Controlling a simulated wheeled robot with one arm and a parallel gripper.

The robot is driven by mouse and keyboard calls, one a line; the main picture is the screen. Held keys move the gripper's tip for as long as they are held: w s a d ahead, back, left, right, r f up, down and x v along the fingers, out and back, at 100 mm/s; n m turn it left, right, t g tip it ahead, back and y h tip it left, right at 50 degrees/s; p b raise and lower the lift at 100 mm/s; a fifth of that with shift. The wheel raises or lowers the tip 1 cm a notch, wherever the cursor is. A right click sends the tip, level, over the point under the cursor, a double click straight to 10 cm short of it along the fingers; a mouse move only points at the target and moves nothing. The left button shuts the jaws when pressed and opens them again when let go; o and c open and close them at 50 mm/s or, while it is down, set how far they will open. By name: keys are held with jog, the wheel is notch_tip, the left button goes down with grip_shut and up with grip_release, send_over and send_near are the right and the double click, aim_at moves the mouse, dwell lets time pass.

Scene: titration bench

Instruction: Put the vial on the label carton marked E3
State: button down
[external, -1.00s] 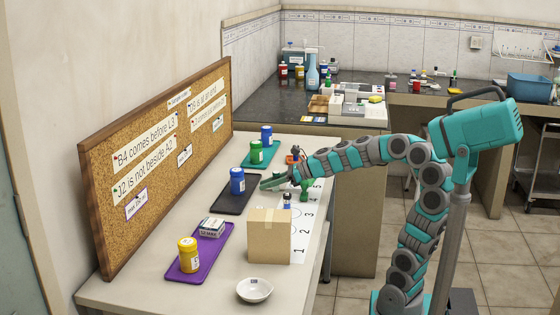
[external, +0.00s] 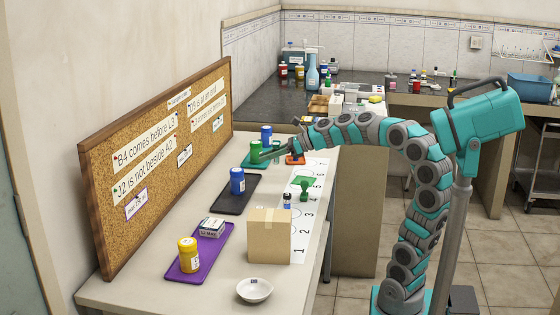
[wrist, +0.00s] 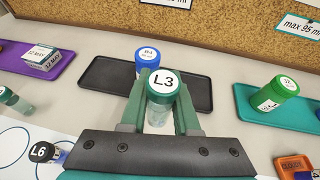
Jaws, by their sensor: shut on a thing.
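My gripper (wrist: 161,112) is shut on a clear vial (wrist: 158,117) with a dark green cap marked L3, upright between the fingers in the wrist view. In the external view my gripper (external: 268,156) is near the green jar, and the vial is hard to make out. A small white and grey label carton (external: 211,227) stands on the purple tray (external: 184,271). The carton also shows at the left of the wrist view (wrist: 48,60), apart from my gripper. I cannot read E3 on it.
A blue jar (external: 237,181) stands on the black tray (external: 232,205). A green jar (wrist: 277,93) is on the teal tray (wrist: 245,97). A cardboard box (external: 269,238), numbered mat (external: 310,222), vial L6 (wrist: 47,153) and white dish (external: 254,290) share the bench. The corkboard (external: 160,155) stands behind.

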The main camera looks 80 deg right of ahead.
notch_tip(320, 180, up, 26)
jog(key=s+a+n+g+y, duration=0.1)
jog(key=s+a+n+y, duration=0.2)
jog(key=a, duration=0.7)
jog(key=s+a+n+g+y, duration=0.15)
jog(key=s+a, duration=0.35)
jog(key=a, duration=0.5)
jog(key=s+a+n+g+y, duration=0.3)
jog(key=s+a+n+y, duration=0.2)
jog(key=s+a, duration=0.9)
jog(key=b, duration=0.1)
send_over(261, 219)
jog(key=shift+h, duration=0.35)
notch_tip(261, 219, down, 20)
jog(key=shift+s+d+r, duration=0.1)
jog(key=shift+d+r, duration=0.05)
jog(key=shift+r, duration=0.1)
jog(key=shift+f+b, duration=0.4)
jog(key=shift+f, duration=1.35)
jog(key=shift+f, duration=0.1)
